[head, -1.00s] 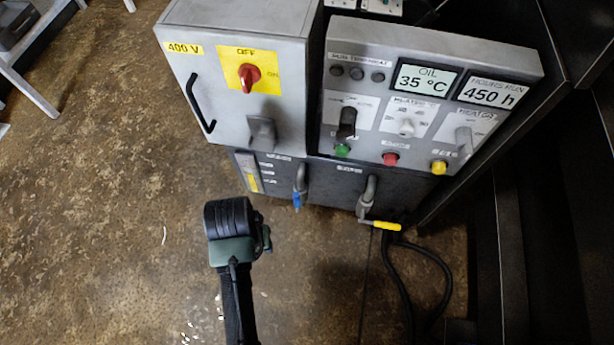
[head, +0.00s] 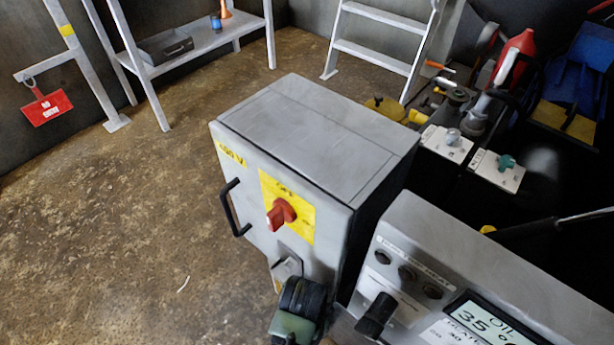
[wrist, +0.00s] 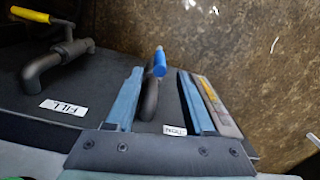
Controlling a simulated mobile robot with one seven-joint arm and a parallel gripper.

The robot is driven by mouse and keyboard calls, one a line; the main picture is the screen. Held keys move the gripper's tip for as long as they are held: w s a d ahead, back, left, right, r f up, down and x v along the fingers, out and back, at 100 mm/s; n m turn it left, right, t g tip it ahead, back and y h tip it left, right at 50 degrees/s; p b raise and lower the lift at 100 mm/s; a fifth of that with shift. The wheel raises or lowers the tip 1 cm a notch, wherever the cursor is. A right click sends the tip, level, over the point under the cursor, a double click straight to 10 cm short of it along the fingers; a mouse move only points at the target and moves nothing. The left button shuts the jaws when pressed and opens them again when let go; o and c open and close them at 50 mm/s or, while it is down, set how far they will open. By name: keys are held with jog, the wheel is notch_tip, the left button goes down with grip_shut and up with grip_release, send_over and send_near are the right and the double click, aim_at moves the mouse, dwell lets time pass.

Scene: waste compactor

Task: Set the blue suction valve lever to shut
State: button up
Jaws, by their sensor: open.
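The blue suction valve lever (wrist: 159,62) shows in the wrist view on top of a dark bent pipe (wrist: 150,98), with its end toward the top of the picture. My gripper (wrist: 159,73) is open, its two long fingers on either side of the pipe and lever in the picture. Gaps show on both sides; I cannot tell how far the lever is in depth. A small white label, upside down, sits by the pipe's foot. In the head view the lever is hidden; only part of my arm shows at the bottom.
A yellow-handled valve (wrist: 38,22) with a FILL label stands to the left in the wrist view. In the head view a grey cabinet (head: 318,140) with a red switch (head: 281,213) and a control panel (head: 455,270) stand beside my arm. Open floor lies left.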

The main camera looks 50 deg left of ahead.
notch_tip(320, 180, down, 8)
jog(key=b, duration=0.3)
jog(key=shift+b, duration=0.3)
grip_shut()
dwell(1.1)
